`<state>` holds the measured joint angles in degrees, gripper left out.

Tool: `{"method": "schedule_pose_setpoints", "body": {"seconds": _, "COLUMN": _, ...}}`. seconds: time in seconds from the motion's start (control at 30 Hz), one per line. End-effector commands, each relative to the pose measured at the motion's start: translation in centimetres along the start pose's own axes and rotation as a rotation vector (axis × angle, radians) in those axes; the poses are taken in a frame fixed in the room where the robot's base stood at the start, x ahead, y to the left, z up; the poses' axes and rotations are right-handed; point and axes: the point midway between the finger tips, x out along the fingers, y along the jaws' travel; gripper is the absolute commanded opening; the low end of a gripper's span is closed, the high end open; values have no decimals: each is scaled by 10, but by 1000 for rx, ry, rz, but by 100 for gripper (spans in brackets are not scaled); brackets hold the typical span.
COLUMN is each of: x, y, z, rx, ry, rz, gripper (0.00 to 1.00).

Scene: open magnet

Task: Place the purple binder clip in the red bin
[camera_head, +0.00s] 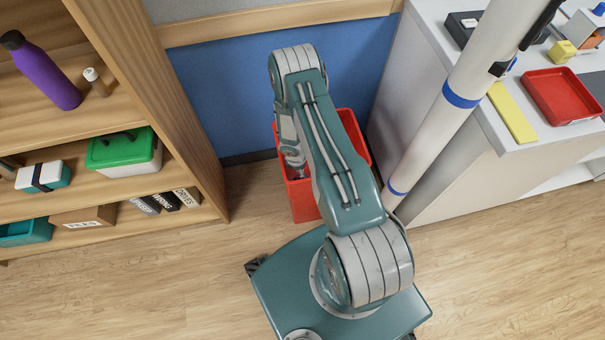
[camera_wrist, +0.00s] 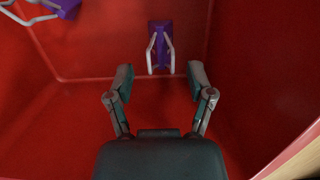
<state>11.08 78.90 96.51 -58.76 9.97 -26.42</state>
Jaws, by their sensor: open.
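The red bin (camera_head: 303,205) stands on the floor between the wooden shelf and the white counter, partly hidden behind my arm. In the wrist view its red inside (camera_wrist: 80,115) fills the picture. A purple binder clip (camera_wrist: 160,38) with pale wire handles is inside the bin, just beyond my fingertips, apart from them. A second purple clip (camera_wrist: 66,6) with pale handles is at the upper left, cut off by the frame edge. My gripper (camera_wrist: 161,78) points into the bin, open, with nothing between its fingers.
The wooden shelf (camera_head: 190,130) is close on the left, holding a purple bottle (camera_head: 43,72) and boxes. The white counter (camera_head: 450,150) on the right holds a red tray (camera_head: 562,95). A white pole (camera_head: 455,100) rises beside my arm. The front floor is clear.

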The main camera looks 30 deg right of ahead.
Motion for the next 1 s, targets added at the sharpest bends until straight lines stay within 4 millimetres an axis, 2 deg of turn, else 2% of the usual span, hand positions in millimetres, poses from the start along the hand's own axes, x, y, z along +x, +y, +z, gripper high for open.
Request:
{"method": "schedule_pose_setpoints", "body": {"seconds": 0.03, "x": -11, "y": 1, "z": 0, "rx": 1, "ry": 0, "rz": 2, "gripper": 69}}
{"method": "schedule_pose_setpoints", "body": {"seconds": 0.23, "x": -45, "y": 1, "z": 0, "rx": -1, "ry": 0, "rz": 2, "gripper": 69}}
{"method": "schedule_pose_setpoints", "body": {"seconds": 0.47, "x": -65, "y": 0, "z": 0, "rx": 0, "ry": -1, "rz": 0, "gripper": 69}}
{"method": "schedule_pose_setpoints", "body": {"seconds": 0.57, "x": -78, "y": 6, "z": 1, "rx": 18, "ry": -4, "rz": 12, "gripper": 69}}
{"method": "schedule_pose_setpoints", "body": {"seconds": 0.67, "x": -111, "y": 21, "z": 4, "rx": 74, "ry": -13, "rz": 45, "gripper": 69}}
{"method": "schedule_pose_setpoints", "body": {"seconds": 0.83, "x": -192, "y": 43, "z": 11, "rx": 220, "ry": -25, "rz": 114, "gripper": 69}}
{"method": "schedule_pose_setpoints", "body": {"seconds": 1.0, "x": -269, "y": 50, "z": 18, "rx": 371, "ry": -18, "rz": 174, "gripper": 69}}
